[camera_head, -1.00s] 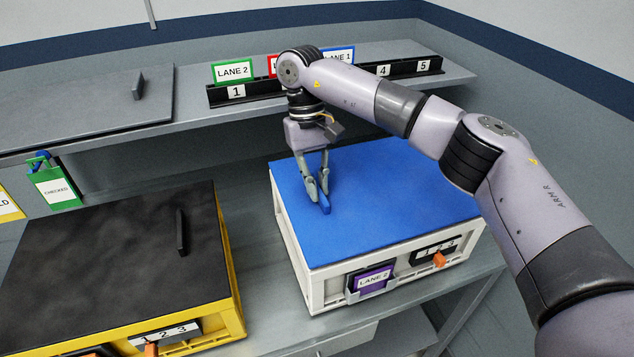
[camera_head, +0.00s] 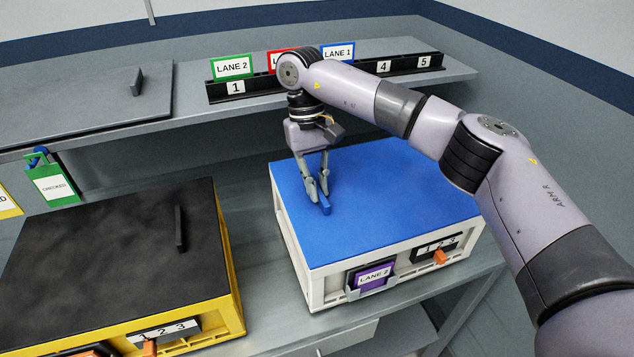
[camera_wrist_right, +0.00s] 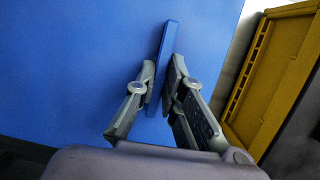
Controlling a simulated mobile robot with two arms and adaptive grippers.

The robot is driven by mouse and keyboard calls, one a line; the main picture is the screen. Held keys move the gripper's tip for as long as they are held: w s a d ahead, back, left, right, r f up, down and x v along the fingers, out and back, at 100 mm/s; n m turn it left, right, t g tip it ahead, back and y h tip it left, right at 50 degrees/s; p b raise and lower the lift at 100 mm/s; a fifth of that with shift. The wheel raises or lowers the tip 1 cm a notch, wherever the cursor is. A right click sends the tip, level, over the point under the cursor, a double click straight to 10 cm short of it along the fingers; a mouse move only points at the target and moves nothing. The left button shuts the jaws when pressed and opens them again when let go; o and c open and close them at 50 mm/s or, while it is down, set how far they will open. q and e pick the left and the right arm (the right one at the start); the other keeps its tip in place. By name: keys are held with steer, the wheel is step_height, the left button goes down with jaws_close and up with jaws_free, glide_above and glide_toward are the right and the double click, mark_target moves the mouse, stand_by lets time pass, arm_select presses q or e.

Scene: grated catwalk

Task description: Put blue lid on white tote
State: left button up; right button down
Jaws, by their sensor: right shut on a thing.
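The blue lid (camera_head: 390,210) lies flat over the top of the white tote (camera_head: 315,283) on the right of the shelf in the head view. Its edges look lined up with the tote's rim; the far right corner is hidden behind my right arm. My right gripper (camera_head: 323,199) points down from above and is shut on the lid's raised blue handle (camera_head: 325,208). In the right wrist view the handle (camera_wrist_right: 166,52) stands between the two fingers (camera_wrist_right: 160,85), with the blue lid (camera_wrist_right: 75,70) filling the left. My left gripper is not in view.
A yellow tote (camera_head: 236,300) with a black lid (camera_head: 110,260) stands to the left, with a gap between the totes. Behind is a raised shelf with a grey lid (camera_head: 70,105) and a black rack (camera_head: 235,90) of lane cards. A green tag (camera_head: 55,185) hangs at left.

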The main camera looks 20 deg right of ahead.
stand_by(0.3)
steer(key=c, duration=1.6)
jaws_free()
steer(key=o, duration=0.4)
steer(key=shift+r, duration=0.1)
steer(key=shift+r+p, duration=2.25)
steer(key=shift+r, duration=1.2)
steer(key=shift+r, duration=0.1)
